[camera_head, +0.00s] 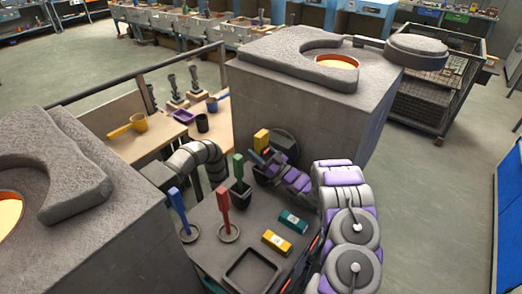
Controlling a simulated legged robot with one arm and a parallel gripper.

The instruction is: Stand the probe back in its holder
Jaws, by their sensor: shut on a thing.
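My gripper (260,160) is at the end of the purple and grey arm, in front of the near side of the large grey furnace block. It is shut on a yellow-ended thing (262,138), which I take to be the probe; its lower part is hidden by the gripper. On the dark table below, a blue-handled tool (178,212) and a red-handled tool (223,206) stand upright in round ring bases (228,234). A green-handled tool (238,167) stands in a dark square holder (240,192), left of the gripper. I cannot tell which holder belongs to the probe.
A yellow box (277,242) and a green box (293,221) lie on the table beside an empty dark tray (252,273). A grey furnace block (310,105) stands behind, another (85,230) at left. A curved grey pipe (195,158) runs close behind the table.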

